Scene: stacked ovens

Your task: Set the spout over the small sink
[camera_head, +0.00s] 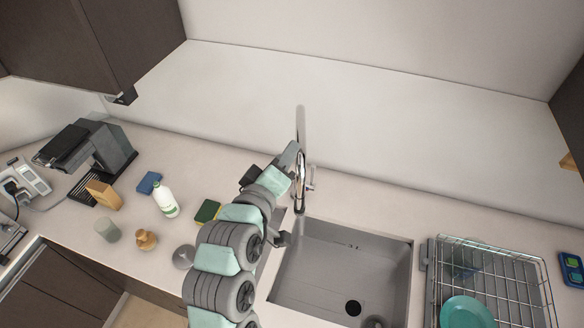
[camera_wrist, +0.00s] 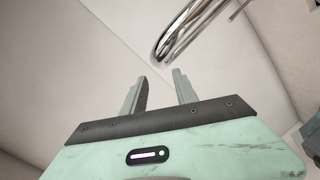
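The chrome faucet (camera_head: 300,190) stands upright behind the sinks, with its lever on the right side. Its curved spout (camera_wrist: 172,38) shows at the top of the wrist view, beyond my fingertips. My gripper (camera_wrist: 160,75) is open, with nothing between its two fingers. In the head view, my gripper (camera_head: 292,152) is beside the upper part of the faucet; contact cannot be told. The small sink (camera_head: 278,214) is mostly hidden behind my arm. The large sink (camera_head: 345,262) is to the right, with a dark drain.
A wire dish rack (camera_head: 515,274) with a teal plate (camera_head: 467,313) stands right of the sink. A white bottle (camera_head: 165,200), a sponge (camera_head: 207,211), small jars and a coffee machine (camera_head: 92,155) are on the left counter. The wall is close behind the faucet.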

